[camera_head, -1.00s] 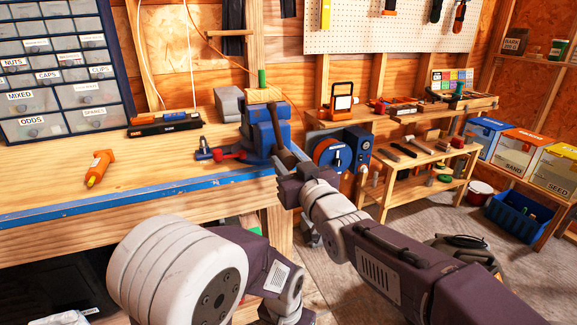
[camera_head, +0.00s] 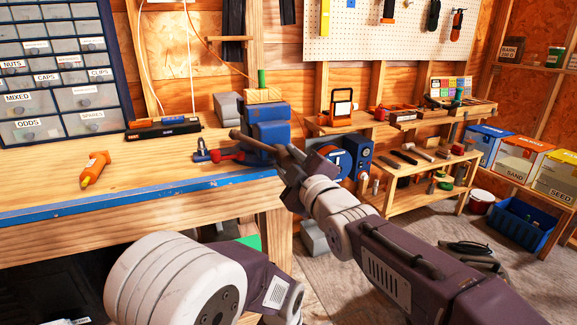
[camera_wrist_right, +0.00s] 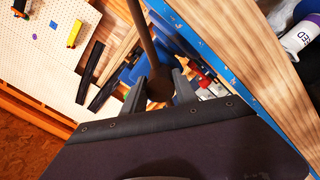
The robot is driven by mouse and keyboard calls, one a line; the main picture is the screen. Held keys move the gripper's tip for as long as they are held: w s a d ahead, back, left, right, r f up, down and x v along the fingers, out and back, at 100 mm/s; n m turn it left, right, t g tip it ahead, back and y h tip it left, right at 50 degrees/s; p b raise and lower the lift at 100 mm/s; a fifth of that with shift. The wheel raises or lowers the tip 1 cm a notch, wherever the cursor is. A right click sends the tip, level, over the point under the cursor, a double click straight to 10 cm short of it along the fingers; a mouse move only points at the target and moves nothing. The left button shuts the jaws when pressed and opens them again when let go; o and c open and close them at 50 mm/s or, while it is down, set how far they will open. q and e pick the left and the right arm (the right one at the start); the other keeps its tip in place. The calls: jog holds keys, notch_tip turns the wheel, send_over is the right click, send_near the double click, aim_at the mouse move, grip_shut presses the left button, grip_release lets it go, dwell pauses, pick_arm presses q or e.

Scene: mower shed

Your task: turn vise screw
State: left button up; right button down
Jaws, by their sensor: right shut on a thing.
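The blue vise (camera_head: 268,132) is mounted at the right end of the workbench. Its dark bar handle (camera_head: 254,143) slants from upper left down toward my right gripper, in front of the vise. My right gripper (camera_head: 291,163) is at the handle's lower right end. In the right wrist view, the handle (camera_wrist_right: 145,38) runs down to a round knob between the two fingers of the gripper (camera_wrist_right: 161,88), which is shut on it. Blue parts of the vise show behind the fingers. The vise screw is mostly hidden. My left gripper is out of view.
The wooden workbench (camera_head: 130,165) has a blue front edge. An orange tube (camera_head: 95,168) and a red-and-blue tool (camera_head: 213,154) lie on it. Drawer cabinets (camera_head: 60,75) stand at the left. A shelf unit (camera_head: 420,160) with tools stands behind my right arm.

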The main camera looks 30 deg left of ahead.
jog(key=shift+w+d+r+n, duration=0.1)
jog(key=shift+n, duration=0.4)
jog(key=shift+r, duration=0.15)
dwell(1.0)
jog(key=c, duration=1)
grip_release()
jog(key=shift+w, duration=0.1)
jog(key=shift+o, duration=0.2)
jog(key=shift+w+f, duration=0.2)
jog(key=shift+s+b, duration=0.15)
jog(key=shift+b, duration=0.15)
jog(key=v, duration=0.9)
